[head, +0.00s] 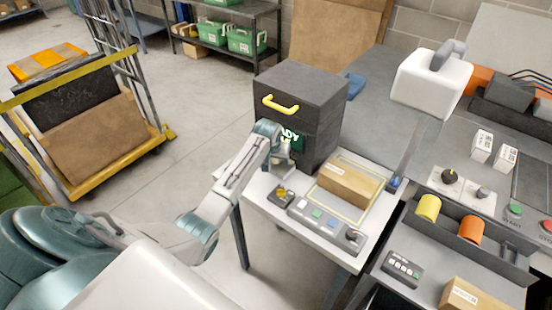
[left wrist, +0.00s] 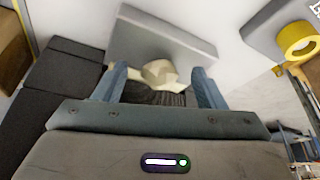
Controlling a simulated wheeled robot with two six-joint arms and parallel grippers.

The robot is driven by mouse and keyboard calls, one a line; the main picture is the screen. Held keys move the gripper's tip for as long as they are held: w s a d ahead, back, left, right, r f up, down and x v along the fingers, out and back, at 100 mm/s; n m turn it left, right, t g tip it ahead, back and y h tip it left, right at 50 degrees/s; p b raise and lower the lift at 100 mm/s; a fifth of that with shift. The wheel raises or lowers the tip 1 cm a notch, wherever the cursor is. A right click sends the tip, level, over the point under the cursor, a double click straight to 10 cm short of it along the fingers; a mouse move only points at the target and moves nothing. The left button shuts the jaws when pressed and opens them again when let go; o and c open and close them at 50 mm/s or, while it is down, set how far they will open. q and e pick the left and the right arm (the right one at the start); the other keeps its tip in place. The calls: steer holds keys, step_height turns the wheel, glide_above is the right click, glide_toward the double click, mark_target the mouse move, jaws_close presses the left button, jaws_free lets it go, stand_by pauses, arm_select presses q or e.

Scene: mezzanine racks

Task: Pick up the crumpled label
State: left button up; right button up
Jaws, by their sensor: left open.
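The crumpled label is most likely the small cream, creased piece (left wrist: 160,72) between my left fingers in the left wrist view. It lies in front of a grey slab, with a dark ribbed surface just below it. My left gripper (left wrist: 162,85) is open, with one blue-grey finger on each side of the piece and a gap visible to each. In the head view my left gripper (head: 283,166) is low in front of the dark cabinet, over the back left of the small white table. I cannot make out the label there. My right gripper is not in view.
The dark cabinet (head: 308,92) with a yellow handle stands close behind my left gripper. A carton (head: 347,184), a yellow-knobbed box (head: 281,195) and a button panel (head: 325,222) are on the table (head: 340,256). A wheeled cart (head: 163,133) stands left; floor between is clear.

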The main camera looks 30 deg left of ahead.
arm_select(q)
steer(key=shift+f, duration=0.25)
steer(key=c, duration=1)
steer(key=shift+r, duration=0.1)
